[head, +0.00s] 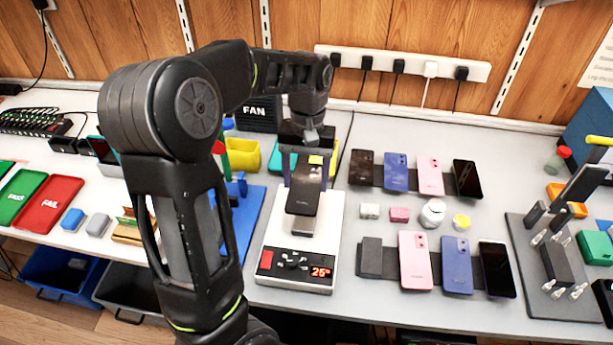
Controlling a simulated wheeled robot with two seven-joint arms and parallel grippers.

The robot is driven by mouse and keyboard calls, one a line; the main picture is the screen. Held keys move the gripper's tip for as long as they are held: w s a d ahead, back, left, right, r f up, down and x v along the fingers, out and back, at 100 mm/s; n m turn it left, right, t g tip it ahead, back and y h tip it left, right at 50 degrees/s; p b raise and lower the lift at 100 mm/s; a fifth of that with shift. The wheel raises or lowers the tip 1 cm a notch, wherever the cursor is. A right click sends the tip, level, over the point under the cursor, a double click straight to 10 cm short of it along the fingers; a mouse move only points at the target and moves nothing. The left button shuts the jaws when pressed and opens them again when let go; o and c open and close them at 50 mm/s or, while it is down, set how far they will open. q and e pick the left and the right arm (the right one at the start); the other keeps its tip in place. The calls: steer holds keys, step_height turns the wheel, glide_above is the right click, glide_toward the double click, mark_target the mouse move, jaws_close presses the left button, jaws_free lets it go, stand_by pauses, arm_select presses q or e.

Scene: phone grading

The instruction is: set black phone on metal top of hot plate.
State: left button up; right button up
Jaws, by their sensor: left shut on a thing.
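The black phone (304,198) is in my left gripper (307,152), which is shut on its far end. The phone is over the hot plate (285,240), a white box with a dark front panel, a knob and a red lit display. The phone hides most of the metal top (305,224); only a small grey part shows by its near end. I cannot tell whether the phone touches the metal top or is a little above it. My right gripper is not in the view.
Two rows of phones (429,176) lie right of the hot plate, with small blocks (400,215) between. A black fixture (556,268) stands far right. A power strip (403,64) is on the wall.

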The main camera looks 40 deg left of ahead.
arm_select(q)
step_height(320, 180, down, 6)
steer(key=b, duration=0.4)
steer(key=shift+b, duration=0.4)
steer(key=shift+f+b, duration=0.4)
steer(key=shift+f, duration=0.4)
steer(key=shift+p, duration=0.3)
steer(key=shift+f, duration=0.35)
stand_by(1.5)
steer(key=o, duration=1.6)
steer(key=shift+o, duration=0.2)
steer(key=shift+o, duration=0.9)
